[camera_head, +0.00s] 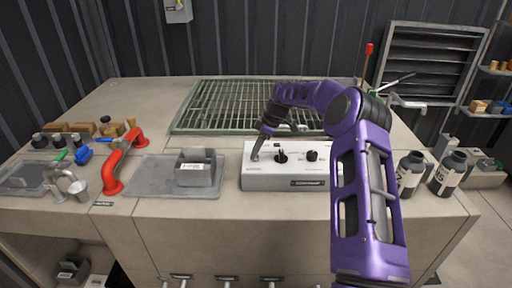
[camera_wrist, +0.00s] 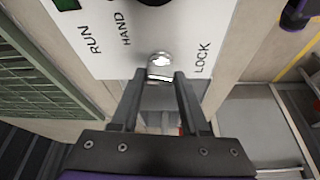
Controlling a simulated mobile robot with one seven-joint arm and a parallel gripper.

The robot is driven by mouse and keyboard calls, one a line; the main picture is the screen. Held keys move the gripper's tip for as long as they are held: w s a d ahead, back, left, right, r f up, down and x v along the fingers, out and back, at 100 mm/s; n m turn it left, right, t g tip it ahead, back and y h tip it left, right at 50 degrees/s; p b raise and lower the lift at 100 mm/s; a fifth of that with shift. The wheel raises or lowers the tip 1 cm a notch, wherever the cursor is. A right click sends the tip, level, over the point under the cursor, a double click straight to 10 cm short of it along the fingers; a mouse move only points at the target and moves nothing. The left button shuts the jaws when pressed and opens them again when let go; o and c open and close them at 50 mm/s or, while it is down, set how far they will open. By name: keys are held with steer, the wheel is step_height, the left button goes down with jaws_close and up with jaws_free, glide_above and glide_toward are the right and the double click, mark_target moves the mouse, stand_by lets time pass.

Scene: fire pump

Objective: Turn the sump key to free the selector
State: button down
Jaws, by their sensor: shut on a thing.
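The white control box (camera_head: 258,180) stands near the front of the counter, with a dark selector knob (camera_head: 281,157) and another dark knob (camera_head: 312,155) on its top. My gripper (camera_head: 255,155) reaches down to the left part of the box. In the wrist view my gripper's two fingers (camera_wrist: 161,78) close around the silver sump key (camera_wrist: 160,60), beside the printed word LOCK. RUN and HAND are printed nearby, and the edge of a black knob (camera_wrist: 154,2) shows at the top. The lower part of the key is hidden between the fingers.
A grey open box (camera_head: 199,175) sits on a flat tray (camera_head: 145,180) left of the control box. A green grating (camera_head: 245,108) lies behind. Dark bottles (camera_head: 408,175) stand at the right edge.

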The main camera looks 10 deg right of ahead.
steer(key=shift+n+g, duration=0.3)
steer(key=shift+n, duration=0.5)
steer(key=shift+c, duration=2)
jaws_free()
steer(key=v, duration=1.7)
steer(key=shift+w+r, duration=0.15)
steer(key=shift+r, duration=0.05)
